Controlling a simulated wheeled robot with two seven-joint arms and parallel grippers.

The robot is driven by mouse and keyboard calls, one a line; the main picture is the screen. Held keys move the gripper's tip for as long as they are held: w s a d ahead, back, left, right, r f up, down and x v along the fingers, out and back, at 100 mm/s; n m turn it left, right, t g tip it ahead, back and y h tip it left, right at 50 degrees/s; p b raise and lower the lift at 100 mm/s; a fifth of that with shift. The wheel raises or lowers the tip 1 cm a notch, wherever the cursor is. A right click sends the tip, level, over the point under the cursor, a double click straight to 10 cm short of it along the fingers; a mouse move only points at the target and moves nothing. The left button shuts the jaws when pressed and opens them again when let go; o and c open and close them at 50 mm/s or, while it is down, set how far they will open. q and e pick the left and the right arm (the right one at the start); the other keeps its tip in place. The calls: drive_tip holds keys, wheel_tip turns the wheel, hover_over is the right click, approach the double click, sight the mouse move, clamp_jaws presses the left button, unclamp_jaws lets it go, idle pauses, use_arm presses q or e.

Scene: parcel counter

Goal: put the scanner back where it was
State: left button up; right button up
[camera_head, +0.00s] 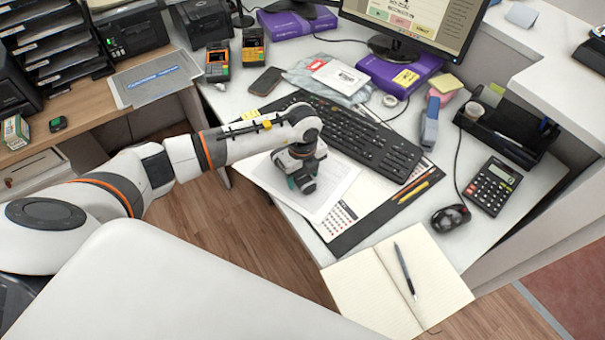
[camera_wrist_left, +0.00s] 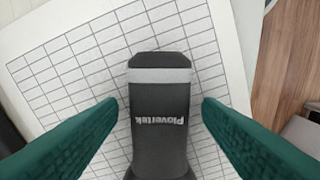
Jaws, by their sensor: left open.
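The scanner, a dark handheld device with a light grey band and upside-down "Plavertek" lettering, shows in the left wrist view (camera_wrist_left: 160,98). It lies over a white gridded sheet (camera_wrist_left: 75,75). My left gripper (camera_wrist_left: 160,112) has its two green fingers apart, one on each side of the scanner, with gaps between. The scanner's lower end runs out of that view. In the head view my left gripper (camera_head: 303,180) points down over the printed sheet (camera_head: 331,190) on the desk and hides the scanner there. My right gripper is not in view.
A black keyboard (camera_head: 365,140) lies just right of my left gripper. A mouse (camera_head: 450,217), calculator (camera_head: 493,186) and open notebook (camera_head: 360,290) are farther right and in front. Two orange-and-black handheld devices (camera_head: 217,62) (camera_head: 253,47) stand at the back left.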

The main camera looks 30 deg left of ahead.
sight(303, 177)
use_arm(q)
wheel_tip(303, 177, up, 12)
idle(0.4)
drive_tip(key=shift+f, duration=0.1)
